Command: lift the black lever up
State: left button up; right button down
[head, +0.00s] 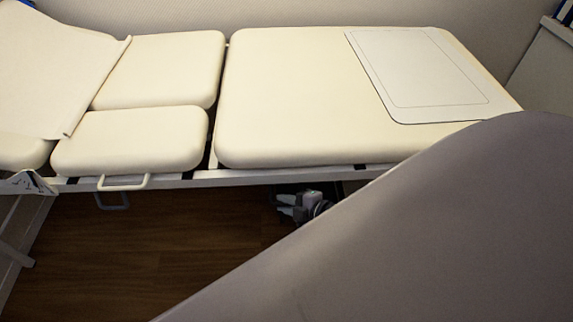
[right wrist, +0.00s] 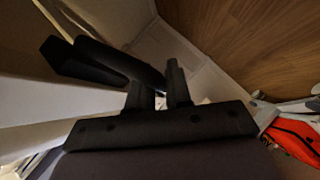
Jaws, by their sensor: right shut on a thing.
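The black lever (right wrist: 118,62) is a dark curved bar in the right wrist view, left of centre. Its near end reaches in between the fingers of my right gripper (right wrist: 159,88), which is shut on it. The far end lies beside a pale panel at the left. In the head view I cannot make out the lever, and a large grey part of my own arm covers the lower right. My left gripper is in neither view.
A cream padded treatment bed (head: 300,100) spans the head view, with a white board (head: 425,70) on it. A light handle (head: 123,184) hangs at its front edge. The wooden floor (head: 180,255) below is clear at left. An orange item (right wrist: 298,138) lies at right in the wrist view.

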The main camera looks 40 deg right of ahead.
dwell(0.6)
jog(key=c, duration=1.1)
grip_release()
jog(key=shift+c, duration=0.2)
jog(key=shift+s+r, duration=0.1)
jog(key=shift+s, duration=0.05)
jog(key=p+v, duration=0.2)
jog(key=v, duration=0.5)
